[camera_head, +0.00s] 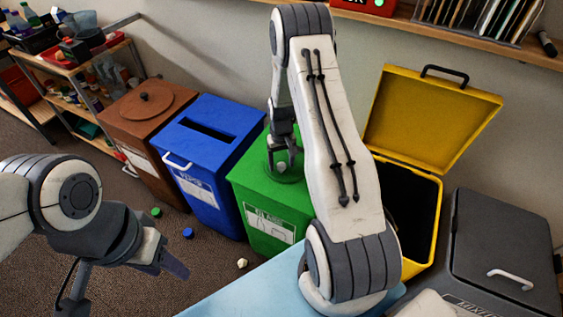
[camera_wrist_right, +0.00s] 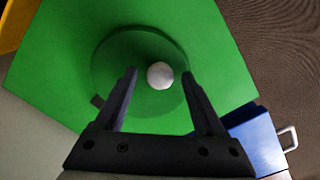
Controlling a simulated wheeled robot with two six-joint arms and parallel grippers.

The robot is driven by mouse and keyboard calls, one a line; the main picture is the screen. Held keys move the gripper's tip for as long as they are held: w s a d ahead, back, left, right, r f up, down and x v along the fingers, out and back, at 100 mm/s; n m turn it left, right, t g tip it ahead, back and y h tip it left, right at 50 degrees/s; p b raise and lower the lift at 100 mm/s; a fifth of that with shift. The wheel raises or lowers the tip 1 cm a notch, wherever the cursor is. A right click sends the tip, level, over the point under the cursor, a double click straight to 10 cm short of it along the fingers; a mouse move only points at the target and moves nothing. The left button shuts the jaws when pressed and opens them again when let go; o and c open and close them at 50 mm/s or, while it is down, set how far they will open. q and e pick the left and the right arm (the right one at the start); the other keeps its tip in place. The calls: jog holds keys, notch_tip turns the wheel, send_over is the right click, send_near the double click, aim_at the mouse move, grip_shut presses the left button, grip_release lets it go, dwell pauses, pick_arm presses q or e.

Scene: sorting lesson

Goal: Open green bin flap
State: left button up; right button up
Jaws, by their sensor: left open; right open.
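The green bin (camera_head: 256,186) stands between the blue bin and the yellow bin, partly hidden behind my right arm. Its round flap sits in the top; in the right wrist view the flap (camera_wrist_right: 112,75) is a darker green disc with a pale round knob (camera_wrist_right: 160,75) near its middle. My right gripper (camera_head: 283,168) points down at the flap. In the right wrist view its two fingers (camera_wrist_right: 160,92) are apart, one on each side of the knob, and I cannot tell whether they touch the flap. My left gripper (camera_head: 172,262) is open and empty, low at the left, far from the bin.
The blue bin (camera_head: 222,125) with a slot and the brown bin (camera_head: 140,115) stand to the left. The yellow bin (camera_head: 430,115) has its lid raised; the grey bin (camera_head: 505,245) is shut. A light blue surface (camera_head: 240,290) lies in front. Bottle caps (camera_head: 188,232) lie on the floor.

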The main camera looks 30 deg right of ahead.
grip_shut()
dwell(1.4)
